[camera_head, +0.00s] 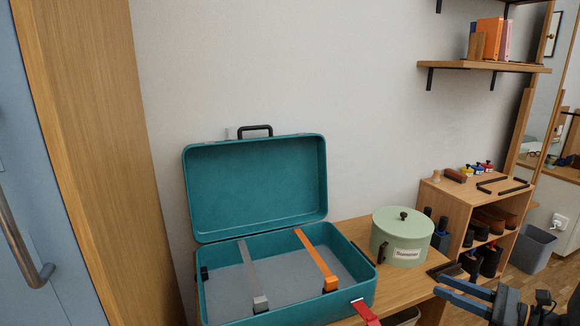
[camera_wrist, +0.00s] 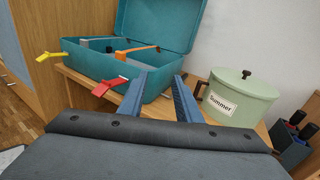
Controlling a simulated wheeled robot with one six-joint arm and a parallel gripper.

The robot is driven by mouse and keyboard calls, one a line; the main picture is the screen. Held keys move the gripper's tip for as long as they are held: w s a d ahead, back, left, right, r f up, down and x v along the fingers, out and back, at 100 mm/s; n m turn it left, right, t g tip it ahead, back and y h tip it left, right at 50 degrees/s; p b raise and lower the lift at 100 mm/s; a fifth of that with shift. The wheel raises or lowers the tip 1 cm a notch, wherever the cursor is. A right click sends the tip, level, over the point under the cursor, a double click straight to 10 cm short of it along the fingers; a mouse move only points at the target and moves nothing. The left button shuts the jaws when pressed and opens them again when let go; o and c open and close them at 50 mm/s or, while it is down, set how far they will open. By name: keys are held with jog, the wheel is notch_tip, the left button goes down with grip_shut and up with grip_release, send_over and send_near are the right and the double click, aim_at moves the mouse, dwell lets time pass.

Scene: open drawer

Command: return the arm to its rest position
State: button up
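My gripper (camera_head: 440,285) reaches in from the lower right of the head view, in front of the desk's right end. In the wrist view its two blue fingers (camera_wrist: 160,79) stand apart with nothing between them, so it is open and empty. Beyond the fingers is an open teal suitcase (camera_head: 203,310), which also shows in the wrist view (camera_wrist: 155,112). To their right in the wrist view is a green lidded pot (camera_wrist: 262,98), labelled "Summer". The fingers appear clear of both.
The suitcase and pot (camera_head: 385,246) stand on a wooden desk (camera_head: 350,232). A red tag (camera_head: 366,312) sticks out at the case's front. A low wooden shelf (camera_head: 452,195) with shoes stands right, with a wall shelf (camera_head: 470,66) above. A tall wooden panel (camera_head: 95,150) is left.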

jog(key=s+a+r+n+g+b, duration=0.15)
jog(key=a+n+g, duration=0.4)
jog(key=a, duration=0.55)
jog(key=s+a+r+n+g+b, duration=0.15)
jog(key=a+n+g, duration=0.4)
jog(key=a, duration=0.55)
jog(key=s+a+n+h+b, duration=0.7)
jog(key=s+a+n+h, duration=0.7)
jog(key=n, duration=0.7)
jog(key=s+d+r+m+p, duration=0.1)
jog(key=d+r+m+p, duration=0.2)
jog(key=d+r+p, duration=0.4)
jog(key=s+d+r+m+y+p, duration=0.1)
jog(key=d+r+m+p, duration=0.2)
jog(key=d+r+p, duration=0.5)
notch_tip(320, 180, up, 5)
jog(key=p, duration=1)
jog(key=shift+s+f+g, duration=0.15)
jog(key=shift+s+g, duration=0.1)
jog(key=shift+g, duration=0.15)
